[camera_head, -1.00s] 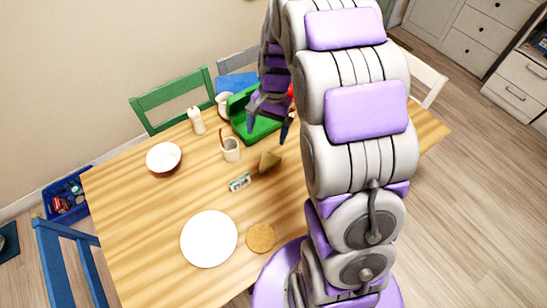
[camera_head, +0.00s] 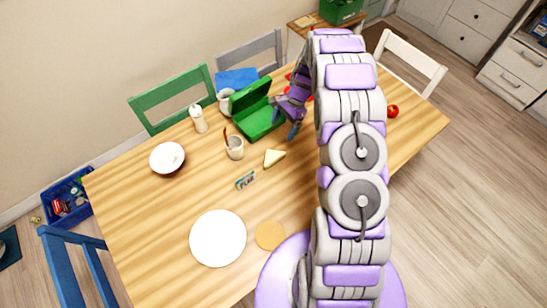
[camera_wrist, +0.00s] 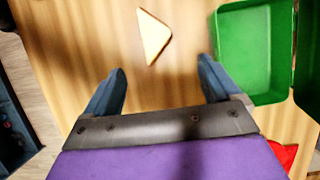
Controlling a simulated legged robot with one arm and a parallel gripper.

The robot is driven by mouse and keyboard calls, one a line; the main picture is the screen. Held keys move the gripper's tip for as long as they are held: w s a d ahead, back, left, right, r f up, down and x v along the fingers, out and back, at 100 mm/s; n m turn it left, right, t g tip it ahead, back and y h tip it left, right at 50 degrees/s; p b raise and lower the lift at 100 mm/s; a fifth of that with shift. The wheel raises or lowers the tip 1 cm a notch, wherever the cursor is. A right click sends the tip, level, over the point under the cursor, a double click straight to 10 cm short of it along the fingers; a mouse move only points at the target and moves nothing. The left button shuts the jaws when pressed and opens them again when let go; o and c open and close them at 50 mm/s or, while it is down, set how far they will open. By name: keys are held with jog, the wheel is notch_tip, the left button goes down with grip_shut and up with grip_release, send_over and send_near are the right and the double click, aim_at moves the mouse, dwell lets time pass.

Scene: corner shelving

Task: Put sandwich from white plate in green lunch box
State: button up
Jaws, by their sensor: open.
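The sandwich (camera_head: 274,158) is a pale triangle lying on the bare wooden table, in front of the green lunch box (camera_head: 262,124), which stands with its lid up. The white plate (camera_head: 218,238) is empty at the front of the table. My gripper (camera_head: 292,120) is above the table, just right of the lunch box. In the wrist view my gripper (camera_wrist: 160,82) is open with nothing between its fingers. The sandwich (camera_wrist: 154,37) lies beyond the fingertips, and the empty lunch box (camera_wrist: 257,55) is to the right.
A cup (camera_head: 235,149), a small digital clock (camera_head: 246,179), a round coaster (camera_head: 269,235), a white bowl (camera_head: 167,158) and a candle (camera_head: 198,120) stand on the table. A red apple (camera_head: 392,111) is at the right. The left front is clear.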

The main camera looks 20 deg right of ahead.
jog(key=b, duration=0.1)
send_near(272, 154)
jog(key=x, duration=0.5)
jog(key=shift+w+a+f, duration=0.1)
jog(key=shift+w+f, duration=0.1)
jog(key=shift+w, duration=0.05)
jog(key=shift+b+x, duration=0.5)
jog(key=shift+x, duration=2.15)
jog(key=shift+s, duration=0.2)
jog(key=c, duration=0.7)
